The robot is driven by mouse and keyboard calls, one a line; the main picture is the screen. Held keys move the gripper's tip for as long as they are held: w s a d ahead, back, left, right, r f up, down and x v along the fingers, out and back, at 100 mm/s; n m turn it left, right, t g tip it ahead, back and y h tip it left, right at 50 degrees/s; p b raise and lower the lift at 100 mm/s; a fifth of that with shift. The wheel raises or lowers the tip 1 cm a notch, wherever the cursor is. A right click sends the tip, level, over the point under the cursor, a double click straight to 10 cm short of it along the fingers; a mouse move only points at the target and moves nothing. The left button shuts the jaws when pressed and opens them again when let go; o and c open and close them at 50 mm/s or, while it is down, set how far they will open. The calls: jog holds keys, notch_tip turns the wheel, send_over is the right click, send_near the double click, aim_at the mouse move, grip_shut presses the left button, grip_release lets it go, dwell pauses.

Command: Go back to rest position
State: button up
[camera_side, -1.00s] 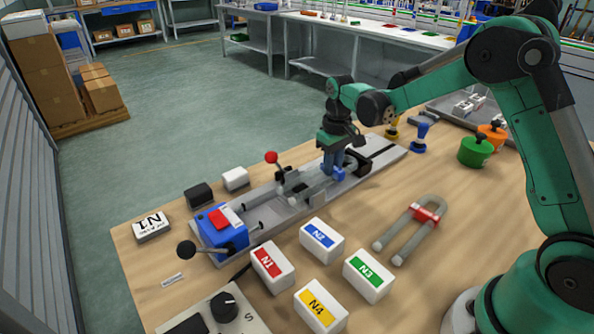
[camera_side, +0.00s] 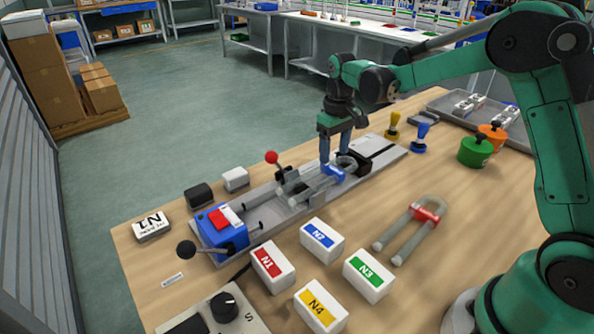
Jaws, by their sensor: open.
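My gripper (camera_side: 336,148) is open, with its fingers pointing down above the far half of the grey sealing fixture. A clear U-shaped tube with a blue band (camera_side: 333,174) lies on the fixture just below the fingers. The picture does not show clearly whether the fingertips are fully clear of the tube. The fixture's grey rail (camera_side: 387,155) runs from the blue burner block (camera_side: 222,231) at front left to the back right. A red-knobbed lever (camera_side: 271,157) stands at its middle.
A second U-shaped tube with a red band (camera_side: 428,214) lies on the table to the right. Labelled blocks, including a red N1 block (camera_side: 272,266), stand in front. A green pot (camera_side: 475,152), an orange pot (camera_side: 492,137) and a grey tray (camera_side: 441,101) are at the back right.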

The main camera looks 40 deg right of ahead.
jog(key=shift+r, duration=0.95)
jog(key=shift+s+a+r, duration=0.15)
jog(key=shift+r, duration=0.05)
jog(key=s+a+r+t, duration=0.2)
jog(key=s+a+t, duration=0.1)
jog(key=s, duration=0.3)
jog(key=s+a+r+t, duration=0.2)
jog(key=s+a+t, duration=0.2)
jog(key=s, duration=0.3)
jog(key=shift+a+r, duration=0.25)
jog(key=shift+r, duration=0.15)
